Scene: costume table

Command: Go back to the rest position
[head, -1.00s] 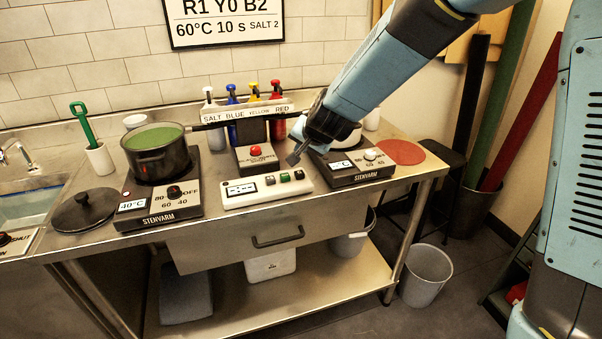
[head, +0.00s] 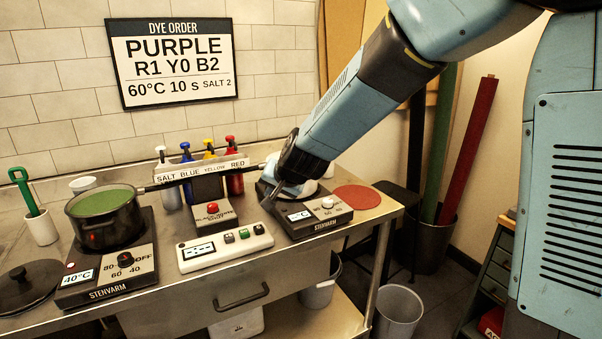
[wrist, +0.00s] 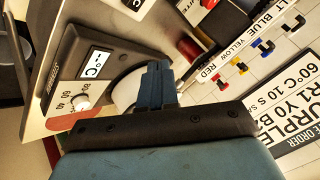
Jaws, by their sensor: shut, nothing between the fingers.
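My gripper (head: 278,190) hangs above the left edge of the right-hand hotplate in the head view, pointing down. In the wrist view its dark fingers (wrist: 157,84) are together with nothing between them. The right hotplate (head: 318,217) carries a pale round vessel (head: 303,187), partly hidden behind my gripper. I cannot tell whether the fingers touch the hotplate or the vessel.
The left hotplate (head: 108,277) bears a pot of green liquid (head: 106,205); its long handle reaches toward my gripper. A white timer box (head: 225,247), a red-button unit (head: 212,216) and several bottles stand nearby. A red round mat (head: 357,197) lies at right.

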